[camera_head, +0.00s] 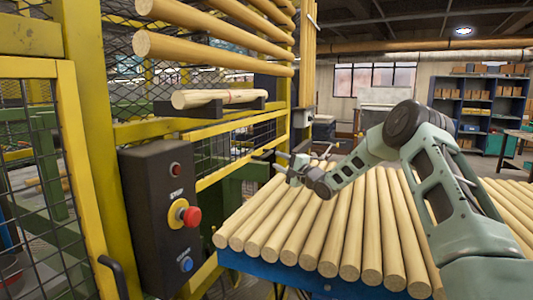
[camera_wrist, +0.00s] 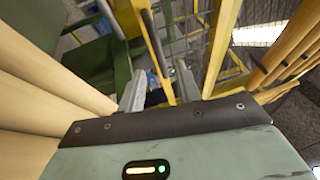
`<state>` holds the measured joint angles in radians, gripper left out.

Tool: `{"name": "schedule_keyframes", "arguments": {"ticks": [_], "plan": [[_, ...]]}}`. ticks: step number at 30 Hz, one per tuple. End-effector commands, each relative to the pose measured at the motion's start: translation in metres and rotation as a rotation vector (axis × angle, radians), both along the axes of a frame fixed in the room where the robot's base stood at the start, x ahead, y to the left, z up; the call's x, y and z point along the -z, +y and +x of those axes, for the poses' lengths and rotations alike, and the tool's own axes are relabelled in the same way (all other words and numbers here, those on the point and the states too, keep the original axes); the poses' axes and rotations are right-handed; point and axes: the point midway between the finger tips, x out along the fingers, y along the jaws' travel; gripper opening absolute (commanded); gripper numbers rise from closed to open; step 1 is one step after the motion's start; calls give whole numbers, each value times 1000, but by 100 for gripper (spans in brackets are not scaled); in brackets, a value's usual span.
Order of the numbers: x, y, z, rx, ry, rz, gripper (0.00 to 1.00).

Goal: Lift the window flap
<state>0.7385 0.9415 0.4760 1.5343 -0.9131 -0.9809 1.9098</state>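A yellow-framed mesh panel (camera_head: 238,143) stands in the guard left of the roller-like wooden rods. I cannot tell for certain which part of the guard is the window flap. My gripper (camera_head: 272,156) is in front of the guard's right end, above the rods, its fingers pointing left towards it. In the wrist view my gripper (camera_wrist: 161,88) has its two grey fingers apart with nothing held between them. A yellow bar (camera_wrist: 156,45) of the guard shows beyond and between the fingers. Whether either finger touches the guard is unclear.
Wooden rods (camera_head: 330,220) lie side by side on a blue-edged table. More rods (camera_head: 215,55) stick out above the guard, and one (camera_head: 213,98) rests on black cradles. A black control box (camera_head: 160,215) with a red button (camera_head: 191,216) stands at left. Shelves (camera_head: 480,105) stand far right.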

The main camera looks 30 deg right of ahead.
Motion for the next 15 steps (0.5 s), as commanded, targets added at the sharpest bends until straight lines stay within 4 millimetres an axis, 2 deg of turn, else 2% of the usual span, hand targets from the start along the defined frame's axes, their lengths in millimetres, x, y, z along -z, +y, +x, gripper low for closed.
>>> {"name": "schedule_keyframes", "arguments": {"ticks": [1,6,15], "plan": [[-4,4,11,-2,-2,1,34],[-9,12,41,-1,-1,1,34],[-12,19,68,0,0,1,34]]}}
